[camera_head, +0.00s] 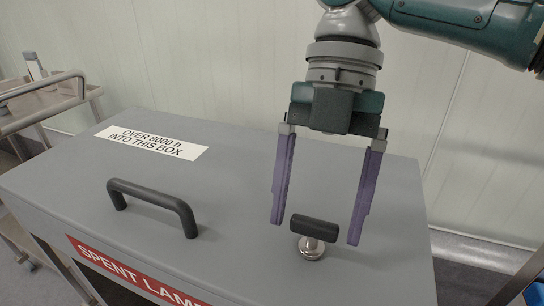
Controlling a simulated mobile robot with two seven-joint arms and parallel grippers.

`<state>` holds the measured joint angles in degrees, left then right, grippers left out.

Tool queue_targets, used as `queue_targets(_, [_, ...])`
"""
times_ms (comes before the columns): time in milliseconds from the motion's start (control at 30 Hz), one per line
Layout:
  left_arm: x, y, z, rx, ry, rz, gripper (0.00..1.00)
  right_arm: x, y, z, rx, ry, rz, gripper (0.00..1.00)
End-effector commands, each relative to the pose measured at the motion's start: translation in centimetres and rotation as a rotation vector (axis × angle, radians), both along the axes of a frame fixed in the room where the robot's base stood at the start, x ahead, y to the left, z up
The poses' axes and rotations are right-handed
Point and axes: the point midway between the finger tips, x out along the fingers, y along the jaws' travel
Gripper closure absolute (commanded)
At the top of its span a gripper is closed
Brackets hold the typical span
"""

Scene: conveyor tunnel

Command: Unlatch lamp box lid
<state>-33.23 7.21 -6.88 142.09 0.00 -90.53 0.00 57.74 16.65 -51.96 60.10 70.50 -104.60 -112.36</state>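The grey lamp box lid (230,170) is shut flat, with a white label (150,143) reading "OVER 8000 h INTO THIS BOX". A black bar handle (152,205) stands on the lid at left. The latch, a black T-shaped knob (314,228) on a round metal base (311,248), sits at the lid's front right. My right gripper (316,232) points down over the latch. Its two purple fingers are wide apart, one on each side of the knob. A gap shows on both sides; I see no clear contact. My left gripper is not in view.
A red "SPENT LAMP" label (135,278) is on the box front. A metal cart (45,105) with rails stands at far left. A pale panelled wall (220,60) is behind the box. A blue object (534,293) shows at the lower right.

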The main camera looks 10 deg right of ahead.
Motion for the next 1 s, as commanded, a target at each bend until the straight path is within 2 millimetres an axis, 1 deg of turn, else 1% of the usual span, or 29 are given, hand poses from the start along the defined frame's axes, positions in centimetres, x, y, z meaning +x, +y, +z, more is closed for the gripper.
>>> queue_targets(67, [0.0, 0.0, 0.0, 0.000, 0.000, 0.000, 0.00, 0.0, 0.0, 0.0, 0.000, 0.001, -0.001, 0.05])
queue_targets(267, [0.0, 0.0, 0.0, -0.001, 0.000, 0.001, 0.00, 0.0, 0.0, 0.0, 0.001, 0.001, -0.001, 0.05])
queue_targets(367, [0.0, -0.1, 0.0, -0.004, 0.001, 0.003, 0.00, 0.2, -0.1, 0.4, 0.001, -0.001, -0.002, 0.05])
queue_targets(467, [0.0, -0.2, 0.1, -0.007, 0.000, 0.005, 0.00, 0.6, -0.3, 1.7, 0.001, -0.002, -0.002, 0.05])
queue_targets(700, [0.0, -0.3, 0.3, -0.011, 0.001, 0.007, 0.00, 2.2, -1.3, 6.2, 0.001, -0.002, -0.002, 0.05])
queue_targets(800, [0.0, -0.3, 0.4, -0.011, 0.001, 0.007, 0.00, 2.7, -1.7, 7.8, 0.000, -0.001, -0.003, 0.05])
queue_targets(900, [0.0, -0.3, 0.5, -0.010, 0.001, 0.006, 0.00, 3.0, -1.9, 8.7, 0.001, -0.002, -0.002, 0.05])
queue_targets(1000, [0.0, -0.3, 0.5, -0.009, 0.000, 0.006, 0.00, 3.1, -2.0, 9.1, 0.000, 0.001, -0.001, 0.05])
